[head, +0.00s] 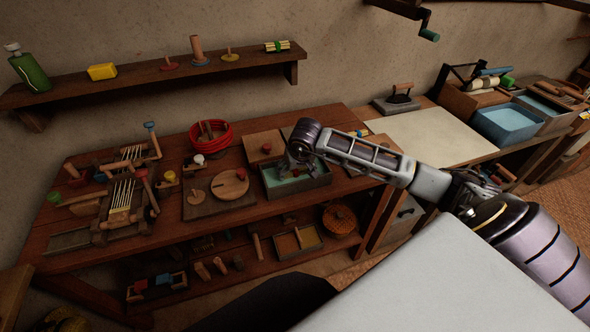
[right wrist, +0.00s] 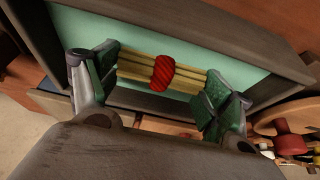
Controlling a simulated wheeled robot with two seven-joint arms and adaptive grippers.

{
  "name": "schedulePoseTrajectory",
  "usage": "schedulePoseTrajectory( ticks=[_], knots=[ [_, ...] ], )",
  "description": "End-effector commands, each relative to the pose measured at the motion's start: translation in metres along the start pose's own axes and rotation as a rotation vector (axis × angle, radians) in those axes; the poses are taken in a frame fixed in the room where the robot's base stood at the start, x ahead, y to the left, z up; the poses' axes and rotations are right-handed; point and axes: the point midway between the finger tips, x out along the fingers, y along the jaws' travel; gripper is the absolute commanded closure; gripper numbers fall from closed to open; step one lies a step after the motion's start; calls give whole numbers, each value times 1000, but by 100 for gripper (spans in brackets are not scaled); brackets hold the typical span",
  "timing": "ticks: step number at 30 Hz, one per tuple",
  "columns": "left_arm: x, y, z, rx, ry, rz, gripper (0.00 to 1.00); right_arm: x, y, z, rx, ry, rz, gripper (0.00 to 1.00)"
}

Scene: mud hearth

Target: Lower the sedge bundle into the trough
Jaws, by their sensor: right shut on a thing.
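The trough (head: 312,184) is a dark wooden box with a pale teal inside, on the workbench at the middle of the head view. Its dark wall (right wrist: 215,30) and teal inside fill the upper part of the right wrist view. My right gripper (head: 292,167) reaches down over the trough's left part. In the right wrist view its green-padded fingers (right wrist: 163,82) are shut on the ends of the sedge bundle (right wrist: 136,68), pale yellow stalks with a red tie. The bundle lies across the teal; its exact height there I cannot tell. My left gripper is out of view.
A red coil (head: 210,137) and a round wooden board (head: 229,184) lie left of the trough. A small loom-like frame (head: 122,195) stands farther left. A pale clear board (head: 430,137) and a blue basin (head: 508,122) are to the right. A wall shelf (head: 150,75) runs behind.

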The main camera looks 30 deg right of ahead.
Motion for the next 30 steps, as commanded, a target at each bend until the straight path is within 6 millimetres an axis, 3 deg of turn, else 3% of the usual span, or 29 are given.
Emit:
schedulePoseTrajectory(
  ticks=[8,9,14,30],
  knots=[
    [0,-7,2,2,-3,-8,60,0,0,0,0,1,0,44],
    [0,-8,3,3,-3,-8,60,0,0,0,0,1,0,19],
    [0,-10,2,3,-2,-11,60,0,0,0,0,1,0,0],
    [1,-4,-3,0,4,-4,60,-5,0,0,-1,2,-1,0]
  ],
)
